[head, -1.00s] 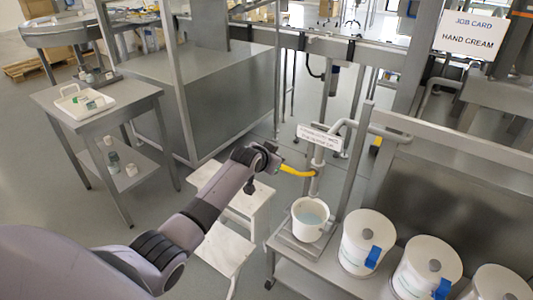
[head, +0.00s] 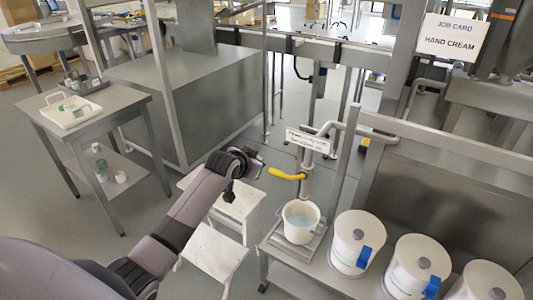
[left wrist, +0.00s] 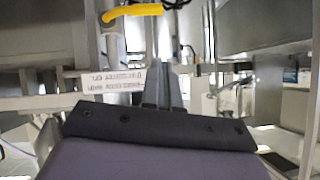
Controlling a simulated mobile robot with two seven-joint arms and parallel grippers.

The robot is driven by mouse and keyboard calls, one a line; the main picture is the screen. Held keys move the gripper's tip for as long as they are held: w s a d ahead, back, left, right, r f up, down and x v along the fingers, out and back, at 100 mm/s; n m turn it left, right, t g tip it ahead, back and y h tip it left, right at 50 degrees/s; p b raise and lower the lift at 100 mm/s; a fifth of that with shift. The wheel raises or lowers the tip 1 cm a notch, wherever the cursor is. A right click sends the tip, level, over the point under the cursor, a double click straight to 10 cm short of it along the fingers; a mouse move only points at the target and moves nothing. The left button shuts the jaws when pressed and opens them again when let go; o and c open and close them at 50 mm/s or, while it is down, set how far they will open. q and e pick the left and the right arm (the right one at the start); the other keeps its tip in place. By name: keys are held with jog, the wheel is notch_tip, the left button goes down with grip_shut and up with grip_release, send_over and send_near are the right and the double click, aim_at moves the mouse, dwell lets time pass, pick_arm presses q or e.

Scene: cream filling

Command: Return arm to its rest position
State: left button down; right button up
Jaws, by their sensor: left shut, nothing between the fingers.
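My left arm reaches in from the lower left in the head view. Its gripper (head: 260,166) is shut and empty, close to the left of the yellow lever (head: 287,174) on the filling pipe, with a small gap seeming to show between them. In the left wrist view the closed fingers (left wrist: 162,85) point ahead. The yellow lever (left wrist: 132,12) shows at the top there. A white bucket (head: 287,213) with pale blue liquid stands under the pipe. My right gripper is not in view.
Lidded white tubs (head: 352,236) with blue tags stand on the bench right of the bucket. A white step stool (head: 212,254) is below my arm. A small side table (head: 118,101) with a white tray (head: 90,113) is at left.

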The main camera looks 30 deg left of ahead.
pick_arm(q)
jog(key=s+d+f+h, duration=0.1)
jog(key=s+d+f, duration=0.3)
jog(key=s+f, duration=0.3)
jog(key=s+d+f+h, duration=0.1)
jog(key=s+d+f, duration=0.2)
jog(key=s+f, duration=0.45)
jog(key=s+d, duration=0.3)
jog(key=s, duration=0.6)
jog(key=s+d+h, duration=0.1)
jog(key=s+d, duration=0.2)
jog(key=s, duration=0.7)
jog(key=shift+d+f+g, duration=0.3)
jog(key=shift+f+g, duration=0.05)
jog(key=shift+g, duration=0.05)
